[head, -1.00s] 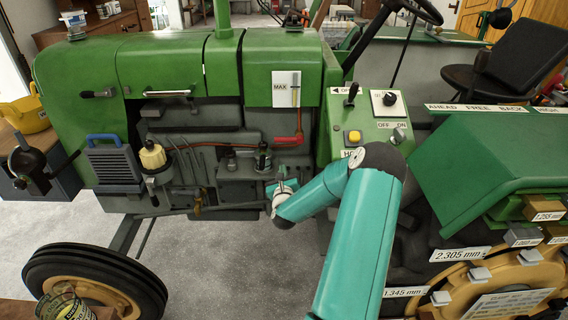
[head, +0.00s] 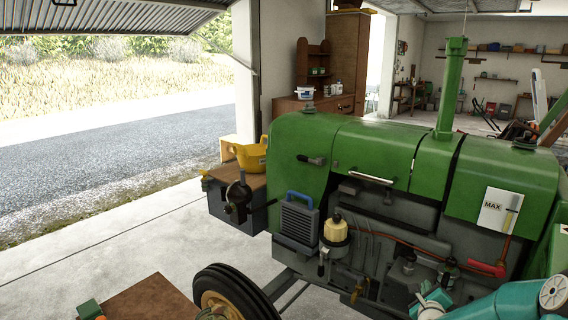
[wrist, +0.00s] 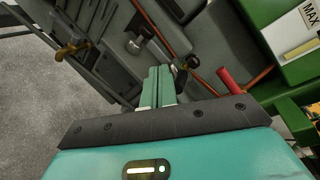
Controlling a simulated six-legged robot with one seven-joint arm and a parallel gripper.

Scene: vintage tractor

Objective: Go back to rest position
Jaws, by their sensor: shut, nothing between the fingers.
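My gripper (wrist: 158,88) is in the wrist view, its two green fingers closed together and empty. It points at the grey engine side of the green tractor (head: 330,140). In the head view my teal arm (head: 505,302) reaches in from the bottom right corner, and my gripper (head: 432,298) shows there only partly, low in front of the engine side. I cannot tell from these views whether the fingertips touch anything.
A red handle (head: 487,268) and a white MAX gauge (head: 498,210) are close by on the engine. A cream-topped filter (head: 335,230) and a blue-handled grille (head: 297,222) are further left. Concrete floor (head: 130,235) is open at left; a brown box (head: 150,300) stands in front.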

